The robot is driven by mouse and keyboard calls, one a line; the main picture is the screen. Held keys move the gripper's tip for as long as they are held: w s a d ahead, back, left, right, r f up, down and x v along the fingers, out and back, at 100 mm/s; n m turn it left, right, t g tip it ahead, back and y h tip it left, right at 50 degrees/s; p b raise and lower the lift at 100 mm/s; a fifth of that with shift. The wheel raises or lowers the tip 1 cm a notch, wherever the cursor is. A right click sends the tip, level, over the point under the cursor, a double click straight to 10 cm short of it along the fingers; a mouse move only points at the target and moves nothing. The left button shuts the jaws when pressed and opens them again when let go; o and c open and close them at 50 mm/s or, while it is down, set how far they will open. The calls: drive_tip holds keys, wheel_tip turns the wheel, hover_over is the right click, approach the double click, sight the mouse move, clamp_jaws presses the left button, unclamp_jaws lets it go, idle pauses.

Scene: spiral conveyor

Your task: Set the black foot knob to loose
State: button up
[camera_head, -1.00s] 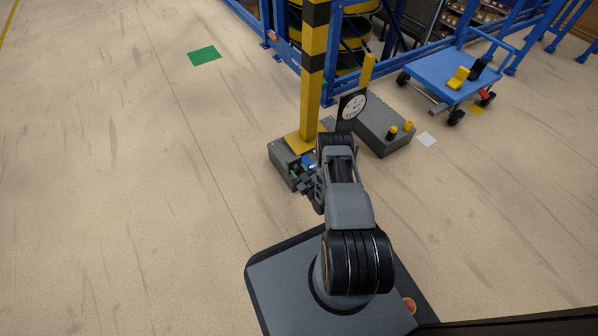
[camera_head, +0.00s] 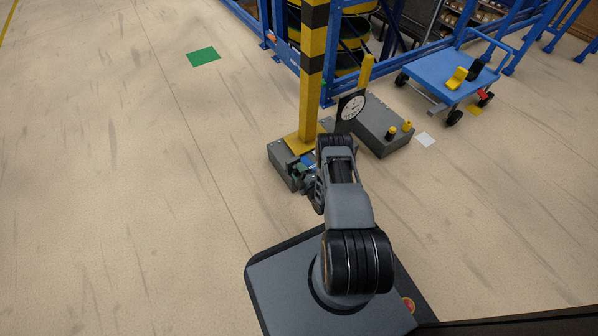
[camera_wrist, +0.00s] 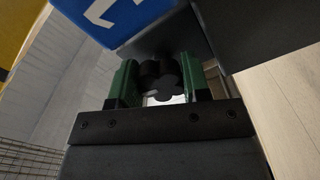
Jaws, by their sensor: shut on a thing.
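The black foot knob (camera_wrist: 164,78) is lobed and sits between the green-padded fingers of my gripper (camera_wrist: 160,85) in the wrist view. The fingers are shut on it from both sides. A blue plate with a white mark (camera_wrist: 118,15) is just above the knob in that view. In the head view my gripper (camera_head: 303,170) is at the grey base block (camera_head: 280,165) of the yellow and black post (camera_head: 311,95). The knob is too small and too hidden by the gripper to make out there. I cannot tell its setting.
A round dial (camera_head: 352,107) stands right of the post, by a grey box (camera_head: 385,135) with yellow and black knobs. A blue cart (camera_head: 440,72) is at the upper right. A green floor patch (camera_head: 203,57) lies left.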

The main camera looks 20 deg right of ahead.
drive_tip(key=shift+d+n, duration=0.1)
drive_tip(key=shift+n, duration=0.7)
drive_tip(key=o, duration=0.7)
drive_tip(key=shift+o, duration=1.2)
